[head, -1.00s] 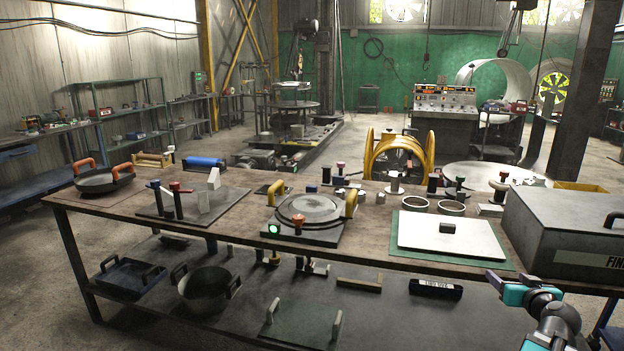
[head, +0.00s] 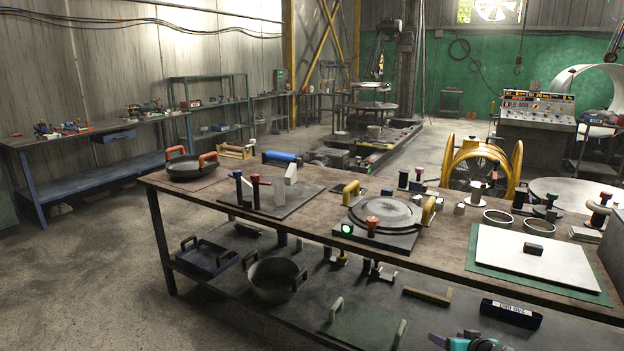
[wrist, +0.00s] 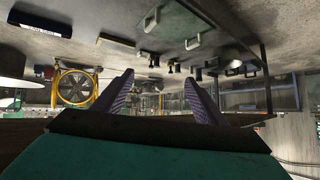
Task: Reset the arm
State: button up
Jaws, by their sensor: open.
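My gripper (wrist: 160,92) shows in the wrist view as two purple fingers spread wide apart, with nothing between them. The wrist picture looks upside down. In the head view only a small teal and dark part of my arm (head: 472,343) shows at the bottom edge, in front of the workbench (head: 400,262); the rest is cut off below the frame.
The bench top holds a black pan with orange handles (head: 188,168), a round plate in a fixture (head: 385,213) and a white board (head: 510,262). A pot (head: 273,280) and a black labelled box (head: 511,313) lie on the lower shelf. Open floor (head: 90,270) lies left.

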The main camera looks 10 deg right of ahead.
jog(key=s+a+f+n+g+y, duration=0.2)
jog(key=s+a+f+g, duration=0.1)
jog(key=a+f, duration=0.85)
jog(key=s+a+f+n+g+y, duration=0.25)
jog(key=a+f, duration=0.55)
jog(key=a, duration=0.6)
jog(key=s+a+f+g+h, duration=0.1)
jog(key=s+a+f+g, duration=0.4)
jog(key=s, duration=0.4)
jog(key=s+a+f+g, duration=0.2)
jog(key=s+a+f, duration=0.5)
jog(key=s+f, duration=0.15)
jog(key=s+d+m+g+h, duration=0.3)
jog(key=s+d+g, duration=0.1)
jog(key=s, duration=0.7)
jog(key=shift+s+d+f, duration=0.15)
jog(key=shift+s+d, duration=0.05)
jog(key=shift+d, duration=0.4)
jog(key=shift+h, duration=0.25)
